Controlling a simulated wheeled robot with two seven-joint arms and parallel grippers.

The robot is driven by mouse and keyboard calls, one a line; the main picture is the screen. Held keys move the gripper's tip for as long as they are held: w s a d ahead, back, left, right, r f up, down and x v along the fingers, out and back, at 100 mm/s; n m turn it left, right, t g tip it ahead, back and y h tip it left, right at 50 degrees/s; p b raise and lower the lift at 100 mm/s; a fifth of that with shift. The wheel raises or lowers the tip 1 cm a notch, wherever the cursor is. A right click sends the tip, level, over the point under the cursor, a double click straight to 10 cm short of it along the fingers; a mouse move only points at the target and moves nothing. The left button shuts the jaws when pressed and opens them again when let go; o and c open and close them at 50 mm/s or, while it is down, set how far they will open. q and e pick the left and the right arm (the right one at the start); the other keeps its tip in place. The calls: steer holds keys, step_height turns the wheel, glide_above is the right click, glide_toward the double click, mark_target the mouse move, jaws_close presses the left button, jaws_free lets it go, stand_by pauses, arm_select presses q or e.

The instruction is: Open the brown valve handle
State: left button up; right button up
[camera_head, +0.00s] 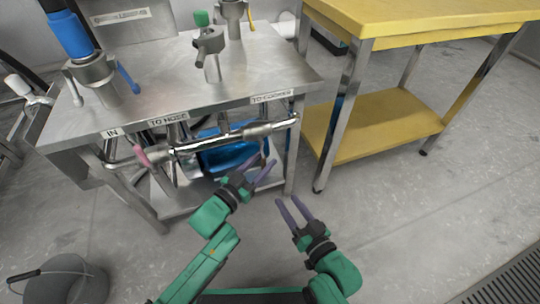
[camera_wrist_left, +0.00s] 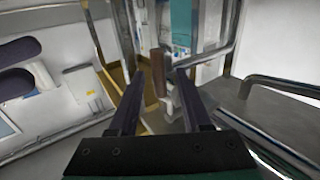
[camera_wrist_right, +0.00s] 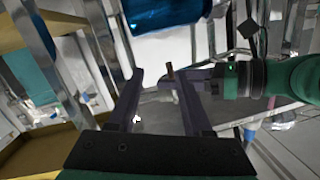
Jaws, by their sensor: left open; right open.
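The brown valve handle (camera_wrist_left: 158,74) shows in the left wrist view as a short brown bar between the tips of my left gripper's open fingers. In the head view my left gripper (camera_head: 272,171) is at the front of the steel table, just below the right end of the pipe (camera_head: 222,137), and largely hides the handle there. The brown handle also shows small in the right wrist view (camera_wrist_right: 170,73), beside the left gripper. I cannot tell whether a finger touches it. My right gripper (camera_head: 287,200) is open and empty, lower and to the right.
The steel table (camera_head: 210,85) carries several valves on top. A pink handle (camera_head: 141,155) sits at the pipe's left end. A blue container (camera_head: 222,160) is behind the pipe. A yellow-topped table (camera_head: 420,15) stands right, a bucket (camera_head: 68,280) lower left.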

arm_select(q)
steer(key=b+x, duration=0.1)
steer(key=x, duration=0.2)
steer(key=shift+w+d, duration=0.25)
steer(key=shift+d, duration=0.05)
jaws_close()
arm_select(e)
steer(key=w+r+t, duration=0.2)
steer(key=w+r, duration=0.1)
steer(key=r, duration=0.4)
steer(key=w+d+r+t+y, duration=0.1)
steer(key=w+r+t, duration=0.2)
steer(key=r, duration=0.5)
steer(key=shift+r+n, duration=0.25)
steer(key=shift+n, duration=0.15)
steer(key=shift+w+d, duration=0.1)
